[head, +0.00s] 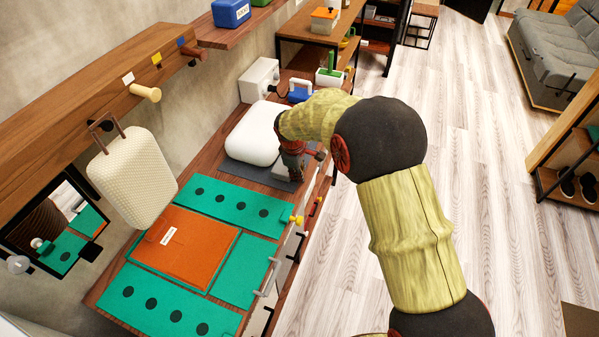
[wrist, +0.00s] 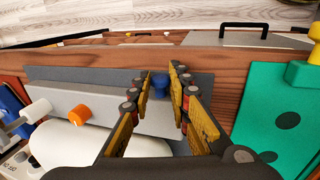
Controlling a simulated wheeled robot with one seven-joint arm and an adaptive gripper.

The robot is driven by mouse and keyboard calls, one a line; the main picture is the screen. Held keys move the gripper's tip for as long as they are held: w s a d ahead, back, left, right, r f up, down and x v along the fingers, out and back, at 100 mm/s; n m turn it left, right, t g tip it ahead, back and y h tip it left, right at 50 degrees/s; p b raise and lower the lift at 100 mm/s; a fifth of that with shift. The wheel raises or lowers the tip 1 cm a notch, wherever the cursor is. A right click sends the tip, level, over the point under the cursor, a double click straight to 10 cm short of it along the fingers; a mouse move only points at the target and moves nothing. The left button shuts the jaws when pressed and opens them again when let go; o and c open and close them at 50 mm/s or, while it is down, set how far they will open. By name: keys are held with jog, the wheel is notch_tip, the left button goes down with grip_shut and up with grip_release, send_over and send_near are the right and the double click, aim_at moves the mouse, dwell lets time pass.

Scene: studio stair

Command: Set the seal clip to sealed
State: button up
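In the wrist view a blue knob (wrist: 160,85) stands at the end of a light grey bar (wrist: 110,97), which also carries an orange knob (wrist: 79,110). These may be the seal clip; no label reads, so I cannot tell whether it is set to sealed. My gripper (wrist: 161,79) is open, its yellow-padded fingers on either side of the blue knob; contact is not clear. In the head view my gripper (head: 300,157) is low over the dark grey mat (head: 240,172), beside a white rounded appliance (head: 256,133), and my arm hides part of it.
Green panels with dark dots (head: 232,204) and an orange folder (head: 185,245) lie on the wooden counter. A cream bag (head: 132,178) hangs from the rail. A white box (head: 259,80) and a blue-handled item (head: 300,90) stand behind the appliance.

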grip_shut()
dwell(0.4)
